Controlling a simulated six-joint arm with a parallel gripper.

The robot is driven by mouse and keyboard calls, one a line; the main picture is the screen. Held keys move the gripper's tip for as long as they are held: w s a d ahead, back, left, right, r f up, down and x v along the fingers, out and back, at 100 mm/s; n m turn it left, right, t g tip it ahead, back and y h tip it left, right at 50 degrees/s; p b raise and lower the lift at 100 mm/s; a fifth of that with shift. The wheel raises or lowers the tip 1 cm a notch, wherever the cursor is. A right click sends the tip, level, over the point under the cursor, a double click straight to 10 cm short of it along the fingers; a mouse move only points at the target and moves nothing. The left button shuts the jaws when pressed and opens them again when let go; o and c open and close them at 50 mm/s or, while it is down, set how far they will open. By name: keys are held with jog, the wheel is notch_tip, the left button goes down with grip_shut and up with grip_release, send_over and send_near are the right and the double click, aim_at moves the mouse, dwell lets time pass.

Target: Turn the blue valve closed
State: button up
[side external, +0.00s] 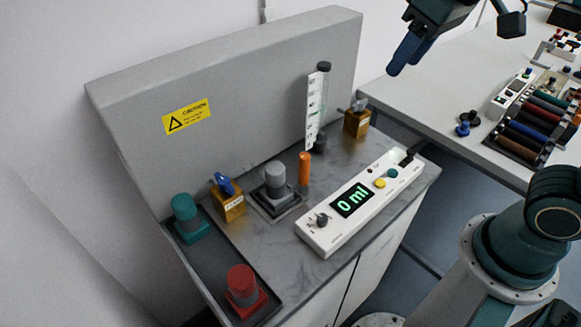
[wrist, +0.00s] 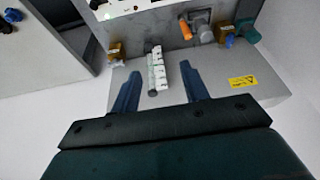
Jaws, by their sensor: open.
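The blue valve (side external: 224,184) is a small blue handle on top of a brass-coloured block (side external: 229,206) that stands on the grey marbled worktop, between a teal-capped container and a grey one. Its block also shows near the upper right of the wrist view (wrist: 223,36), where the handle is too small to read. My gripper (side external: 397,66) is high at the upper right of the side view, well away from the blue valve. In the wrist view my gripper's two blue fingers (wrist: 158,80) are spread apart, with nothing held between them.
A second brass valve block (side external: 357,122) stands near the back panel, beside a white-scaled cylinder (side external: 317,108). An orange post (side external: 304,168), a grey container (side external: 275,180), a teal container (side external: 186,214), a red container (side external: 241,285) and a display unit reading "0 ml" (side external: 362,199) share the worktop.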

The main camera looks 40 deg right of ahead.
jog(key=w+a+g, duration=0.1)
jog(key=w+a, duration=0.4)
jog(key=w, duration=0.2)
jog(key=n+g, duration=0.1)
jog(key=g, duration=0.2)
send_over(224, 181)
notch_tip(224, 181, down, 10)
jog(key=f, duration=0.1)
jog(key=shift+a+r+h, duration=0.2)
jog(key=shift+r+h, duration=0.05)
jog(key=shift+h, duration=0.15)
jog(key=shift+f, duration=0.1)
jog(key=shift+d+f, duration=0.2)
jog(key=shift+f, duration=6.6)
grip_shut()
